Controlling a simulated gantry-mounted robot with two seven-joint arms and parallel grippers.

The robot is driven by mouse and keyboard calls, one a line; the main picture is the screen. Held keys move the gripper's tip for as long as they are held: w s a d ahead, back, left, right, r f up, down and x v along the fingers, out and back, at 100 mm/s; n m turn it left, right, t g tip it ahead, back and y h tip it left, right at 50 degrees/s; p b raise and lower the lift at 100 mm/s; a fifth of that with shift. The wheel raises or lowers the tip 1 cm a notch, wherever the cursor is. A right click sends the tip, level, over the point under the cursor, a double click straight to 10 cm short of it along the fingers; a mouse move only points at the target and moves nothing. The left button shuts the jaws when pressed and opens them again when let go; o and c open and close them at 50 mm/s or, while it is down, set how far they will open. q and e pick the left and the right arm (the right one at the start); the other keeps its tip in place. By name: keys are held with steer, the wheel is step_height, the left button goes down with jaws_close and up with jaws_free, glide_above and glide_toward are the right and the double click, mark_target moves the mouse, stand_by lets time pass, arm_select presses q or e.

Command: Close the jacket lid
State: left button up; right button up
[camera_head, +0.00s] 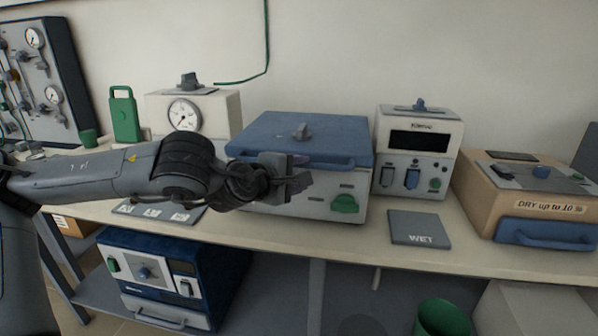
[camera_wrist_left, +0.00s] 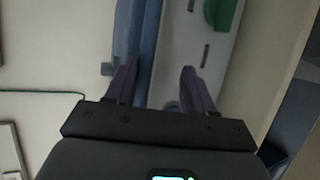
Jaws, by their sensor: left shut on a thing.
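The jacket lid (camera_head: 315,128) is blue with a grey knob on top and a blue bar along its front. It lies about level over a white box (camera_head: 318,207) with a green knob; whether a thin gap remains is unclear. My left gripper (camera_head: 300,178) is at the lid's front edge, left of the green knob. In the left wrist view the blue lid edge (camera_wrist_left: 148,35) runs between my left gripper's dark fingers (camera_wrist_left: 160,88), which stand apart. The exact contact is hidden. My right gripper is not in view.
A gauge unit (camera_head: 222,105) stands left of the box and a white unit with a dark display (camera_head: 418,165) right of it. A "WET" plate (camera_head: 420,229) lies on the bench at front right. A tan "DRY" case (camera_head: 475,195) stands further right.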

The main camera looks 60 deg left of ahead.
arm_select(q)
steer(key=b+v, duration=0.1)
steer(key=v, duration=0.9)
steer(key=shift+s, duration=0.4)
steer(key=shift+w+d, duration=0.1)
